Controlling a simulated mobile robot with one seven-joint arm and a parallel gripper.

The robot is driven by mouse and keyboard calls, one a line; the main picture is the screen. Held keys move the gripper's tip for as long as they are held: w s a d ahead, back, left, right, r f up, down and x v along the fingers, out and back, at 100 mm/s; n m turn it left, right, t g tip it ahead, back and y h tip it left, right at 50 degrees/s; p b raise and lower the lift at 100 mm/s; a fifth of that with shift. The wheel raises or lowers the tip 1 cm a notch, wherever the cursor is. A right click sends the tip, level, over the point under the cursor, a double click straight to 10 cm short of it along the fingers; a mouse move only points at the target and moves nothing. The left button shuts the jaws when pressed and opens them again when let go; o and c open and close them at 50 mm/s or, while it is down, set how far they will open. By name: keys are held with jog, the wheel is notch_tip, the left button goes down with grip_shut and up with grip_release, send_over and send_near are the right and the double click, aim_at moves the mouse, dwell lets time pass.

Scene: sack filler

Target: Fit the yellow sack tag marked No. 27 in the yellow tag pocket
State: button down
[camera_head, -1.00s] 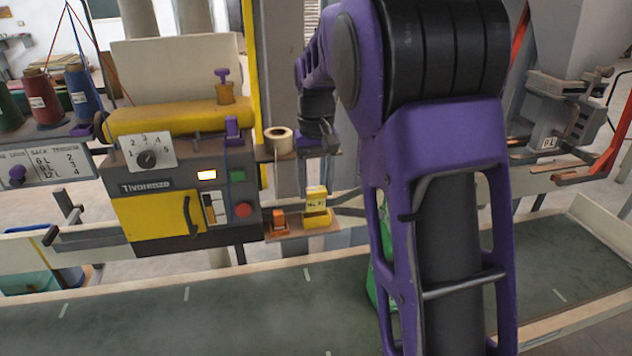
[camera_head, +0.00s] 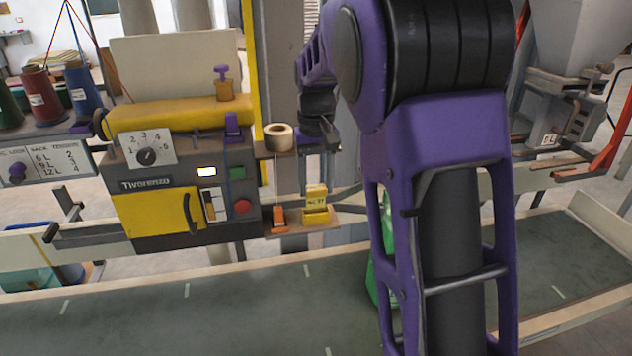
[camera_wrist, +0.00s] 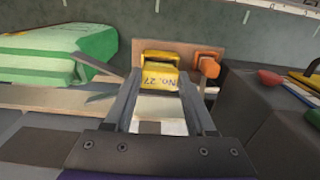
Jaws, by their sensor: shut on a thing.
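The yellow sack tag marked No. 27 (camera_wrist: 162,79) is between the fingertips of my gripper (camera_wrist: 161,92), which is shut on it. The yellow tag pocket (camera_wrist: 158,56) sits just beyond the tag on a small wooden shelf. In the head view the tag (camera_head: 316,196) stands upright directly above the pocket (camera_head: 316,217), which hides or meets its lower edge. I cannot tell whether the tag is inside the pocket or only over it. My gripper (camera_head: 331,142) is small and partly hidden there.
An orange holder (camera_head: 278,219) stands left of the pocket on the same shelf (camera_head: 297,230). The grey and yellow machine (camera_head: 160,205) with buttons is close on the left. A green sack (camera_wrist: 58,52) lies on the conveyor (camera_head: 200,310) below.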

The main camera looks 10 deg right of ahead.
aim_at(316, 222)
jog(key=shift+f, duration=0.2)
jog(key=shift+f+b, duration=0.9)
jog(key=shift+f, duration=0.75)
jog(key=shift+c, duration=0.7)
grip_release()
jog(key=shift+r, duration=0.1)
